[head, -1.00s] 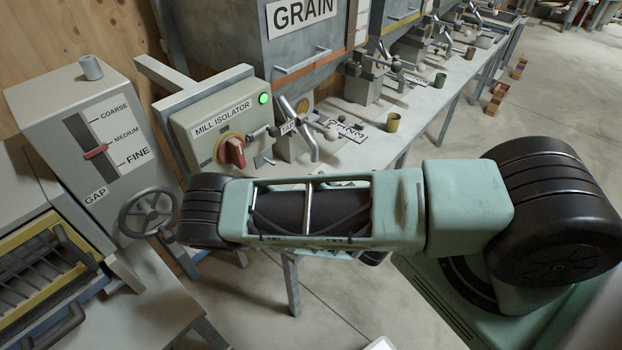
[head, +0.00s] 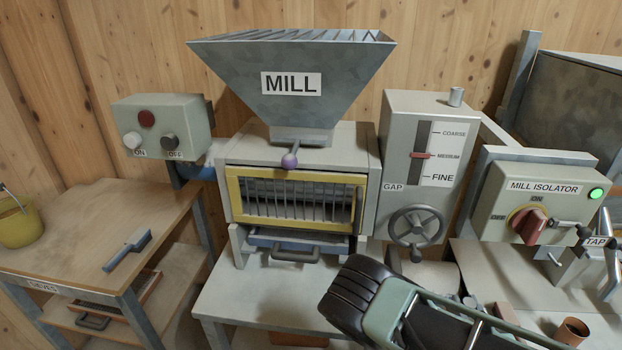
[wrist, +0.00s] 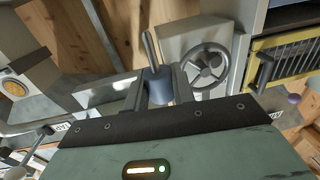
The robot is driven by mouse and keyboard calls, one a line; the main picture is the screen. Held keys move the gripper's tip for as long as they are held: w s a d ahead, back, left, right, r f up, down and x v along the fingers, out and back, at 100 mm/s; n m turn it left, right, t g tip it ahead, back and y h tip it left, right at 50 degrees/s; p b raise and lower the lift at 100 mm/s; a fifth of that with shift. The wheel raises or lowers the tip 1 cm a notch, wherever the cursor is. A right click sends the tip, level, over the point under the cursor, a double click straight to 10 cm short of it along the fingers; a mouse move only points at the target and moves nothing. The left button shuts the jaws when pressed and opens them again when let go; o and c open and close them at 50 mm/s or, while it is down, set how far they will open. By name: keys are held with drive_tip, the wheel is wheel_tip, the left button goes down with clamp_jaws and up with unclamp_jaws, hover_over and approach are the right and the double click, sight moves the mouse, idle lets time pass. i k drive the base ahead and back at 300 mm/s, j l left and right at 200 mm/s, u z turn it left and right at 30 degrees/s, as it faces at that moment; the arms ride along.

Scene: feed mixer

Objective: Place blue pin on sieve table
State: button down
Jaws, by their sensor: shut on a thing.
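The blue pin (wrist: 158,86) has a dull blue, rounded body and a bare metal rod sticking out of it. It sits between the two fingers of my gripper (wrist: 159,84), which is shut on it. In the head view my gripper and the pin are hidden; only part of my arm shows at the lower right. The sieve table (head: 65,250) is the wooden-topped table at the left of the head view, with a partly readable label on its front edge. It is well to the left of my arm.
The table's middle has free room.

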sight(71, 255)
drive_tip(key=i+j+u, duration=0.1)
drive_tip(key=j+u, duration=0.25)
drive_tip(key=i+j+u, duration=0.1)
drive_tip(key=j+u, duration=0.3)
drive_tip(key=i+j+u, duration=0.2)
drive_tip(key=j+u, duration=0.15)
drive_tip(key=i+j+u, duration=0.25)
drive_tip(key=j+u, duration=0.15)
drive_tip(key=i+j, duration=0.65)
drive_tip(key=k+j+u, duration=0.05)
drive_tip(key=j, duration=0.05)
